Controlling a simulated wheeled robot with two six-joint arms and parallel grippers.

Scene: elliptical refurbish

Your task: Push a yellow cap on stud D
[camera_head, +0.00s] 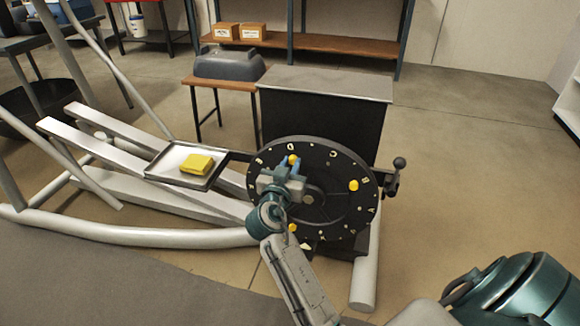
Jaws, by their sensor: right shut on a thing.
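The black round disc (325,205) stands upright and tilted on the machine, with letters around its rim. The letter D shows at its upper left. My right gripper (294,168) is in front of the disc's upper left part, its blue fingertips shut on a yellow cap (293,159) near the letter D. The stud there is hidden, so I cannot tell whether the cap touches it. Another yellow cap (353,185) sits on the disc's right side, near the letter B. A third yellow piece (293,228) shows at the lower left of the disc. My left gripper is not in view.
A tray (152,172) with a yellow block (197,164) is left of the disc. White frame rails (150,236) run to the left. A black lever knob (399,163) sticks out right of the disc. Floor at the right is clear.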

